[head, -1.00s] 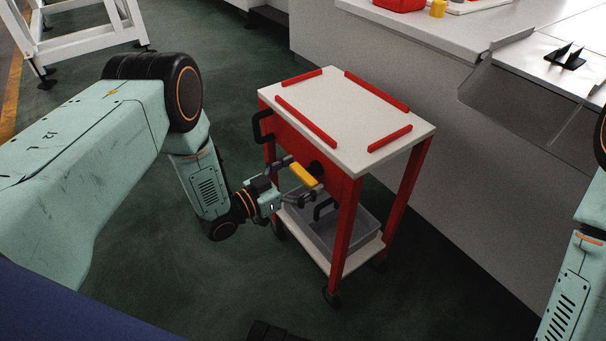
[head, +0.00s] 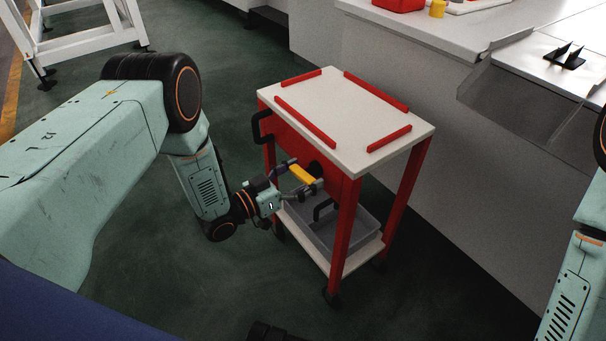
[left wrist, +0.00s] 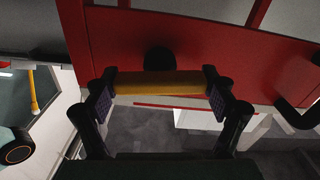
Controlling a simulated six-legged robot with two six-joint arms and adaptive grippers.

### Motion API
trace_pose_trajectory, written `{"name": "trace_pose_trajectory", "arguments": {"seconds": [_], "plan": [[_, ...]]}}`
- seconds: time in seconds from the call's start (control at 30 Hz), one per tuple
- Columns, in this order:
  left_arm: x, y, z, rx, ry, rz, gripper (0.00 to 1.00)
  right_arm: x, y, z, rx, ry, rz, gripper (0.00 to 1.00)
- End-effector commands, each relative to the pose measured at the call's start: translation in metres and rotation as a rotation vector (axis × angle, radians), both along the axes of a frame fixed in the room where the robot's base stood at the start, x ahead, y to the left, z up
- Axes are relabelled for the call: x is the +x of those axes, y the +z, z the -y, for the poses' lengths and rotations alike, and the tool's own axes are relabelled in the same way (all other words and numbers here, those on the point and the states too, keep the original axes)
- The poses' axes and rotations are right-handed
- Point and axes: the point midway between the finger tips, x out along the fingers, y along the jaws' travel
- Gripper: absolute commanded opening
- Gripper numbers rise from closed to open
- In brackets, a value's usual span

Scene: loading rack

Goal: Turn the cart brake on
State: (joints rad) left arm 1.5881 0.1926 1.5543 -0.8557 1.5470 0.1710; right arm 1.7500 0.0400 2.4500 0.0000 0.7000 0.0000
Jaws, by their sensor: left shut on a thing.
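The cart (head: 352,112) has a pale top, a red frame and a red side panel. Its yellow brake handle (head: 304,175) sits in front of a round black hub (head: 316,169) on that panel. My left gripper (head: 303,173) is shut on the yellow handle. In the left wrist view the handle (left wrist: 160,83) runs crosswise with a finger pad at each end, and the hub (left wrist: 158,58) shows behind it. My right gripper is out of view; only part of my right arm shows at the right edge.
A black push handle (head: 261,127) sticks out at the cart's left end. A grey bin (head: 343,229) stands on the lower shelf. A long counter (head: 420,150) runs close behind the cart. The green floor in front of the cart is clear. A white frame stands at the back left.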

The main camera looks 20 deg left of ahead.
Motion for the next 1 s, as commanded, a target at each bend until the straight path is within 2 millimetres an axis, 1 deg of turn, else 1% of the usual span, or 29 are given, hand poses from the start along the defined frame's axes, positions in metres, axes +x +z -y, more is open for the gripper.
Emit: {"name": "trace_pose_trajectory", "arguments": {"seconds": [1.0], "plan": [[-0.0002,-0.0027,-0.0018,-0.747,0.003,-0.586,0.53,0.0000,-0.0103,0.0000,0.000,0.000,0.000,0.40]]}}
